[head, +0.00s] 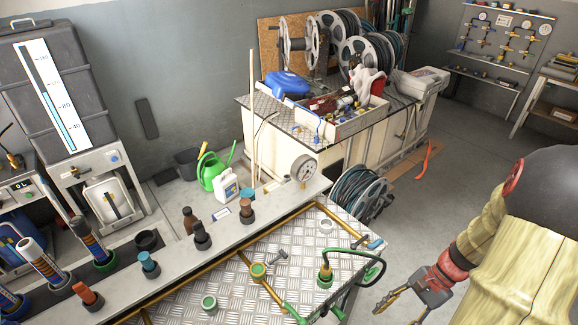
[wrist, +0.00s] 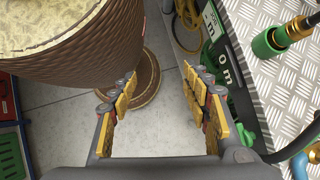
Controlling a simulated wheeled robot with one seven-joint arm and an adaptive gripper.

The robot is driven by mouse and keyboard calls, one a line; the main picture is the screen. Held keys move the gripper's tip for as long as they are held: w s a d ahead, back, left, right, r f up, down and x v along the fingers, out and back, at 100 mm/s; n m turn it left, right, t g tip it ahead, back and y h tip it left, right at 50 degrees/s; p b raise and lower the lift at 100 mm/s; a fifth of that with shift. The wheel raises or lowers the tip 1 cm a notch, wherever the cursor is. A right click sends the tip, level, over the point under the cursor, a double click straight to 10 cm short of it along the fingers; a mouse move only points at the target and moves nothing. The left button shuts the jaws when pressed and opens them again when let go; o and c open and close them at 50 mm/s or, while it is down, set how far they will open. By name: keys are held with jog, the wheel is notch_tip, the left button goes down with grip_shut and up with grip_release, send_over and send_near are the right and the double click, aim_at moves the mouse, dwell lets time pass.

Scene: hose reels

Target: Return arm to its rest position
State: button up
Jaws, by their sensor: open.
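My gripper (head: 400,308) hangs at the lower right of the head view, at the end of my folded arm. It is over the grey floor, to the right of the metal bench (head: 290,275). Nothing is held. A green and brass hose fitting (head: 326,274) stands at the bench's right end, apart from my gripper. It also shows at the upper right of the wrist view (wrist: 275,40).
A green handle (head: 368,272) sticks out from the bench edge towards my arm. A hose reel (head: 358,193) stands on the floor behind the bench. A cluttered cabinet (head: 345,125) stands farther back. The floor (head: 440,185) between the cabinet and my arm is mostly clear.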

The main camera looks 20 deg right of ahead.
jog(key=w+a+r+n+t+h+b, duration=0.1)
jog(key=w+a+r+n+t+h, duration=0.1)
jog(key=a+r+n, duration=0.6)
jog(key=w+a+r+n+t+h+b, duration=0.1)
jog(key=a+r+n+t+h, duration=0.3)
jog(key=r, duration=1.2)
jog(key=w+a+n+h, duration=0.1)
jog(key=a+n, duration=0.3)
jog(key=a, duration=0.2)
jog(key=shift+a, duration=0.25)
